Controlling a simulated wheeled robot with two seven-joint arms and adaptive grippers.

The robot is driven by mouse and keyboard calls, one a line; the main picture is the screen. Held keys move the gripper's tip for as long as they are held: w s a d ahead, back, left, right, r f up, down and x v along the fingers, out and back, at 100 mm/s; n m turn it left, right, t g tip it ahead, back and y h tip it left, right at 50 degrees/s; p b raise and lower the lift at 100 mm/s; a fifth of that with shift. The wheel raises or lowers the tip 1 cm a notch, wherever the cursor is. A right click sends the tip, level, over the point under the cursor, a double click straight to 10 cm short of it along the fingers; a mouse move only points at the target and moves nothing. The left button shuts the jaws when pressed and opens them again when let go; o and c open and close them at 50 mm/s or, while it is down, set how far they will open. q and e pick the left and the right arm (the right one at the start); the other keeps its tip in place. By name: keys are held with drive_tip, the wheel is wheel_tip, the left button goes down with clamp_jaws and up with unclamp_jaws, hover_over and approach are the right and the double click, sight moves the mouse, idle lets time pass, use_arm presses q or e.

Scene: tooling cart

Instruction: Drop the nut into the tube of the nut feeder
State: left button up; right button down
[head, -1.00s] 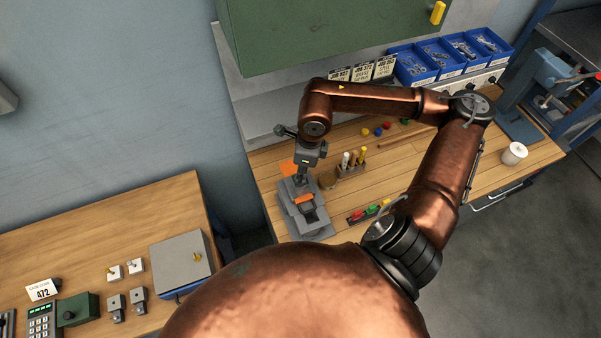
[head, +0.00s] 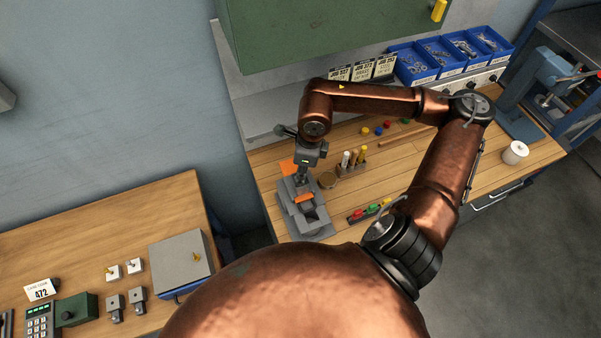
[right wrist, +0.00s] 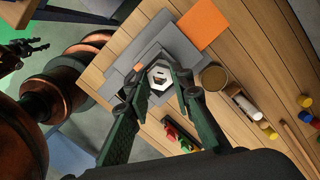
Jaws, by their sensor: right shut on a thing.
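The nut (right wrist: 158,77) is a pale hexagonal ring at the fingertips in the right wrist view. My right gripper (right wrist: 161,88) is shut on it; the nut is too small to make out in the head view. In the head view my right gripper (head: 302,180) points down over the back part of the grey nut feeder (head: 312,222). The grey stepped feeder also shows in the right wrist view (right wrist: 180,48), behind the nut. I cannot make out the tube's opening; the fingers and nut cover that area. My left gripper is not in the head view; a dark fingered shape at the wrist view's upper left may be it.
An orange sheet (head: 287,167) lies behind the feeder. A round tin (head: 328,180) and a rack of pegs (head: 352,168) stand close to its right. A tray of coloured pieces (head: 370,210) lies at the front right. Blue bins (head: 416,68) stand at the back.

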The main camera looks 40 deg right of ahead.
drive_tip(key=shift+b, duration=0.3)
idle(0.6)
idle(0.4)
drive_tip(key=c, duration=2.2)
unclamp_jaws()
drive_tip(key=o, duration=0.4)
drive_tip(key=o, duration=0.5)
drive_tip(key=shift+o, duration=1)
